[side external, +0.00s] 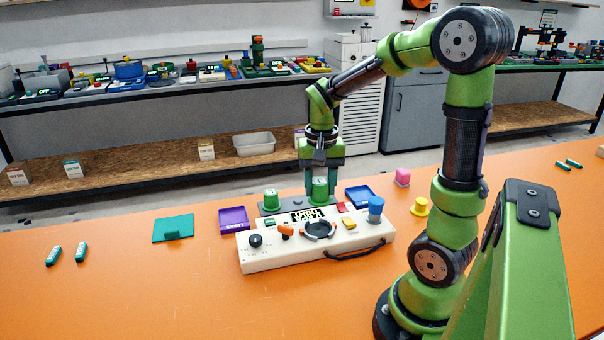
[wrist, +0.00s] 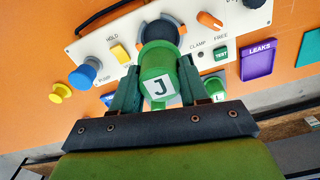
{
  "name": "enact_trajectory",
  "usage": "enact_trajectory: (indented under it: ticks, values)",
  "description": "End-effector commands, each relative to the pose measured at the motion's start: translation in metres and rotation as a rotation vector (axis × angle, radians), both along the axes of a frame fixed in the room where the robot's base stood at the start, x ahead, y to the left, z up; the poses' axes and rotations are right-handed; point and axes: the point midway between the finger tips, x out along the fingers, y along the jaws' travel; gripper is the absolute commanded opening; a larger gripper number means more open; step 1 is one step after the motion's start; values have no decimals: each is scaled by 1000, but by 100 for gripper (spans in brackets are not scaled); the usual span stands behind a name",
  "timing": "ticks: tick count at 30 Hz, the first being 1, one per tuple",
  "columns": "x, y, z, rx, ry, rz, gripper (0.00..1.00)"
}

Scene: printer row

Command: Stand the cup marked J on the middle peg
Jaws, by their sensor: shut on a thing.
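The green cup marked J (wrist: 159,88) is between the fingers of my gripper (wrist: 156,92), its white label facing the wrist camera. In the side view my gripper (side external: 321,178) is shut on this green cup (side external: 320,190), over the right part of a grey strip (side external: 296,208) behind the white panel. I cannot tell whether the cup touches the strip. Another green cup (side external: 270,199) stands at the strip's left end. It shows partly in the wrist view (wrist: 214,88), beside my gripper. I cannot make out the middle peg.
The white panel (side external: 262,262) carries knobs, a dark ring (side external: 318,230) and a blue knob (side external: 375,207). Purple (side external: 233,220) and blue (side external: 359,196) trays flank the strip. A teal plate (side external: 173,229) lies left. A yellow piece (side external: 420,207) and pink block (side external: 402,177) lie right.

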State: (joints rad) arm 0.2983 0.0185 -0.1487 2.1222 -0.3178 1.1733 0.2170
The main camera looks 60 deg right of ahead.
Motion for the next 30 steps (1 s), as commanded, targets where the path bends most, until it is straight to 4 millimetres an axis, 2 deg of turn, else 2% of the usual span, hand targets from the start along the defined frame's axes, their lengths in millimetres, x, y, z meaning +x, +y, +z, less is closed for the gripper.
enact_trajectory:
  ticks: [2, 5, 12, 18, 24, 26, 30]
  values:
    - [1, -7, -3, 1, 3, -18, 15]
    - [16, -24, -9, 1, 4, -46, 15]
    - [75, -86, -32, 1, 4, -75, 15]
    - [113, -121, -40, 1, 1, -47, 15]
    - [129, -129, -34, 1, -1, -11, 15]
    - [130, -128, -40, 2, 2, 0, 15]
    - [129, -127, -67, 4, 4, 8, 15]
